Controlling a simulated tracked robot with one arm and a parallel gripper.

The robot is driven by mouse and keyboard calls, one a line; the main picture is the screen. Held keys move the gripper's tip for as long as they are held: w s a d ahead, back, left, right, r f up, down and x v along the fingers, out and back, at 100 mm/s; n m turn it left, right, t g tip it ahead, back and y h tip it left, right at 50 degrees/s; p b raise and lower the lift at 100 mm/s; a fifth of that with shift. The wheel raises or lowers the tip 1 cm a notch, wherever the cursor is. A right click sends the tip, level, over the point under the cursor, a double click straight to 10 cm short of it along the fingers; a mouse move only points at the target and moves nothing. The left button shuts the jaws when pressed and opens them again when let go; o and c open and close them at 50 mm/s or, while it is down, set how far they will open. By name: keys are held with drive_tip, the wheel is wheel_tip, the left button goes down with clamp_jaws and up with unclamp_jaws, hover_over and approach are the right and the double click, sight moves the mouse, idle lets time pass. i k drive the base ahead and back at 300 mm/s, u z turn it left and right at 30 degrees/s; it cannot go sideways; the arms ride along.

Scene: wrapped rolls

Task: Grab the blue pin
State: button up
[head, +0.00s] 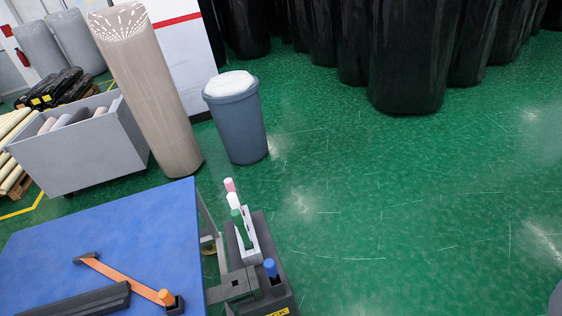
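The blue pin (270,268) stands upright at the front of a dark grey box (282,292), low and near the middle of the head view. Its blue top shows; its lower part is sunk in or hidden by the dark mount. Behind it, a white rack (250,240) on the same box holds a green pin (238,222), a white pin (233,200) and a pink pin (229,185) in a row. My gripper's fingers do not show in this view, so I cannot see where they are relative to the blue pin.
A blue tabletop (110,235) adjoins the box on the left and carries an orange bar (125,277) with dark ends. A blue-grey bin (237,125) and a tall beige roll (150,90) stand behind. Dark wrapped rolls (410,60) line the back. Green floor (400,210) is clear at right.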

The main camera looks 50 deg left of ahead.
sight(269, 265)
drive_tip(key=u, duration=0.4)
drive_tip(key=i, duration=0.7)
drive_tip(key=u, duration=0.35)
drive_tip(key=k, duration=0.9)
drive_tip(key=u, duration=0.2)
drive_tip(key=i, duration=0.9)
drive_tip(key=z, duration=0.1)
